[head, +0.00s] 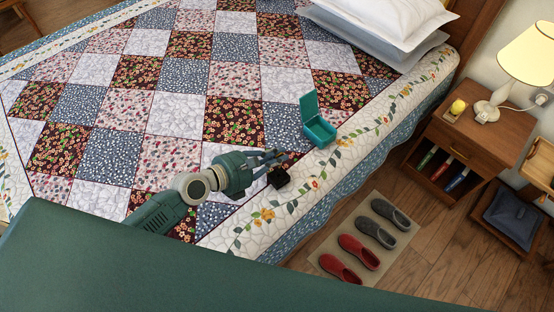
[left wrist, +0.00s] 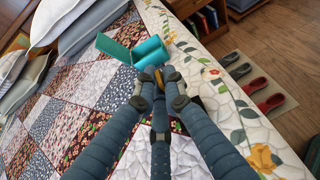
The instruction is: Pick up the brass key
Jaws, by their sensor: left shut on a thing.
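My left gripper (head: 276,158) reaches over the patchwork quilt on the bed, and its fingers are closed together. In the left wrist view, the fingertips (left wrist: 161,76) are shut on a small golden-brown piece (left wrist: 172,73), which I take to be the brass key; the fingers hide most of it. My right gripper is not in view.
White and grey pillows (head: 385,20) lie at the head of the bed. A wooden nightstand (head: 470,135) with a lamp (head: 526,55) stands to the right. Red and grey slippers (head: 358,250) rest on a mat by the bed. The quilt (head: 150,120) is otherwise clear.

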